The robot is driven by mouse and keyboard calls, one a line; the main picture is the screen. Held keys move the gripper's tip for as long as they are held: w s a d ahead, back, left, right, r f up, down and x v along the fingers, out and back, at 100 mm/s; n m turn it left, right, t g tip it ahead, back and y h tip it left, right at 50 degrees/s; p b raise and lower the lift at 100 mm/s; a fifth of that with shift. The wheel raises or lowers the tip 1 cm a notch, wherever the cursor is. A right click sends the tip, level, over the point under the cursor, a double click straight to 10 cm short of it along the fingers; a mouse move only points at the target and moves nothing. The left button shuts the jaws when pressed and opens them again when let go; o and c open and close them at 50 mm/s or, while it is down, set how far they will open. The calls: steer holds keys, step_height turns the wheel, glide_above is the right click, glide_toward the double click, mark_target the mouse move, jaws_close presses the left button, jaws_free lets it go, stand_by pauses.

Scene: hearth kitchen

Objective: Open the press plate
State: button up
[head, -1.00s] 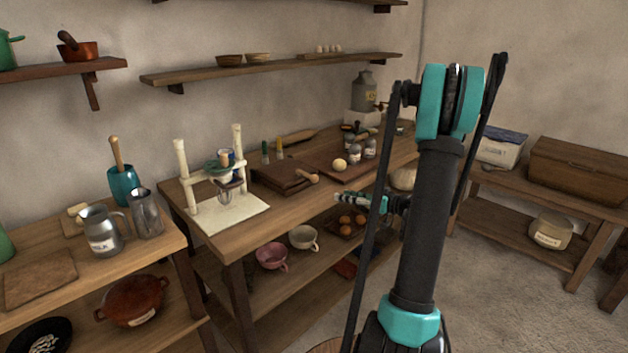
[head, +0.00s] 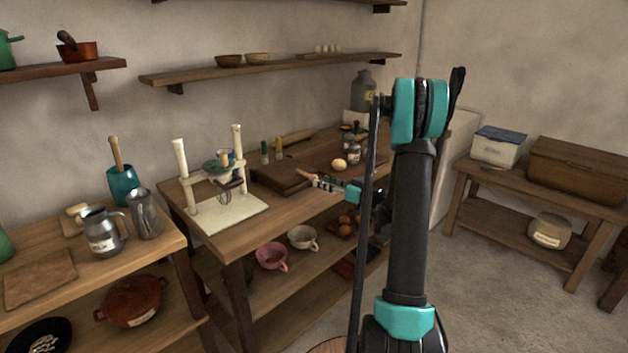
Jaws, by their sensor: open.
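The press is a low, dark wooden block (head: 281,178) lying flat on the middle table, with its upper plate down. A light wooden handle (head: 305,175) sticks out from its right side. My gripper (head: 318,181) is open, at the handle's right end, with its fingers pointing left. The fingers overlap the handle's end in this view. I cannot tell whether they touch it or are around it.
A cream stand with two posts and a whisk (head: 228,211) stands left of the press. An egg-like pale ball (head: 339,164) and several jars (head: 354,154) sit behind my gripper. The table's front edge (head: 290,231) is below.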

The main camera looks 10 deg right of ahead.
steer(key=shift+x, duration=2.6)
steer(key=shift+c, duration=0.6)
jaws_close()
